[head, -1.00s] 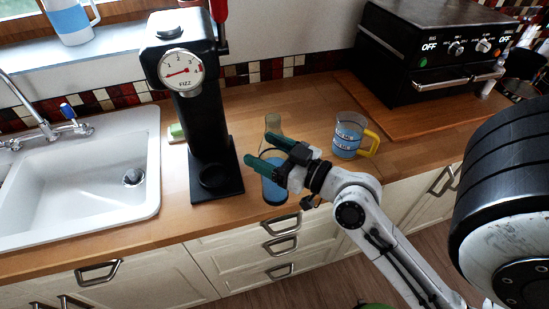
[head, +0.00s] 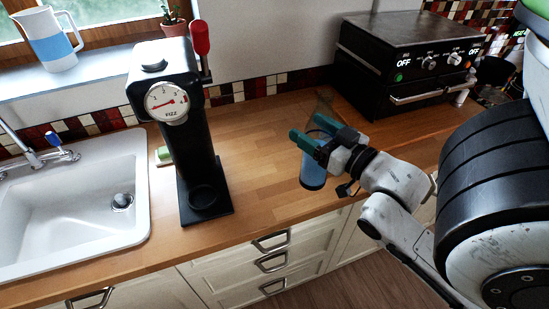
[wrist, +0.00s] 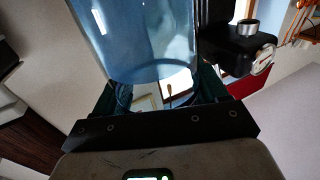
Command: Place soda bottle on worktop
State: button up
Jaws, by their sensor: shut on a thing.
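The soda bottle (head: 313,172) is clear with blue liquid in its lower part. My gripper (head: 304,141) is shut on it, green fingers around its middle, and holds it nearly upright. It is over the front right part of the wooden worktop (head: 258,170); I cannot tell whether its base touches the wood. In the wrist view the bottle (wrist: 140,40) fills the upper middle, with my gripper's fingers (wrist: 160,95) on both sides of it.
A black soda machine (head: 178,120) with a gauge and red lever stands left of the bottle. The white sink (head: 75,205) is at far left, and a black oven (head: 400,60) at the back right. The worktop between machine and bottle is clear. Drawers (head: 270,262) lie below the front edge.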

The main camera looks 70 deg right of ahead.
jog(key=w+d+f+b, duration=0.5)
jog(key=w+d+f, duration=0.1)
jog(key=w+f, duration=0.5)
jog(key=shift+f, duration=0.65)
jog(key=shift+d+f+b, duration=0.1)
jog(key=shift+b, duration=0.2)
jog(key=o, duration=1.6)
jog(key=shift+s, duration=0.1)
jog(key=shift+c, duration=0.2)
